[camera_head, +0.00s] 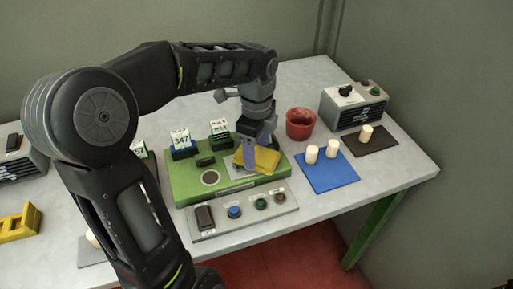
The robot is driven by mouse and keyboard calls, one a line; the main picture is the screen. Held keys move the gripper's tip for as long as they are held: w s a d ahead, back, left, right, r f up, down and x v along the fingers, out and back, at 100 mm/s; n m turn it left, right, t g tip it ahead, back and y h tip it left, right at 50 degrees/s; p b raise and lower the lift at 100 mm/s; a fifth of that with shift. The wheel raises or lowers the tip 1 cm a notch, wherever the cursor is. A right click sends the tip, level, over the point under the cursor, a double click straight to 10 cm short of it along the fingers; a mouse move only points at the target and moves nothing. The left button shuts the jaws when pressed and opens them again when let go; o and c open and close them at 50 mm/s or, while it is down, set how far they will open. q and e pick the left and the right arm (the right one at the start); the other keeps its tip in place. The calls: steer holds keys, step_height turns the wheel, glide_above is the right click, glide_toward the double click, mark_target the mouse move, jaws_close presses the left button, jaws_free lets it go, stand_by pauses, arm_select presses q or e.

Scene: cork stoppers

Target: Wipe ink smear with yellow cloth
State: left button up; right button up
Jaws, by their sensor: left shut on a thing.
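My left arm comes in from the left and reaches over the table. My left gripper (254,150) points down over the right part of the green board and is shut on the yellow cloth (266,160). The cloth is bunched at the fingertips, at the right end of the green board (190,187). A pale grey patch (238,169) shows on the board beside and under the cloth. I cannot make out an ink smear; the gripper and cloth may hide it. My right gripper is not in view.
A red cup (300,124) stands right of the board. A blue mat (331,176) and a dark mat (371,144) bear cork stoppers. A grey box (354,108) stands behind them. A button panel (243,210) lies in front. A yellow holder (18,224) sits far left.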

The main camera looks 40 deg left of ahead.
arm_select(q)
steer(key=shift+s+a, duration=0.45)
steer(key=shift+s, duration=0.2)
steer(key=shift+s+a, duration=0.45)
steer(key=shift+s, duration=0.2)
steer(key=shift+s+a, duration=0.1)
steer(key=shift+s, duration=0.05)
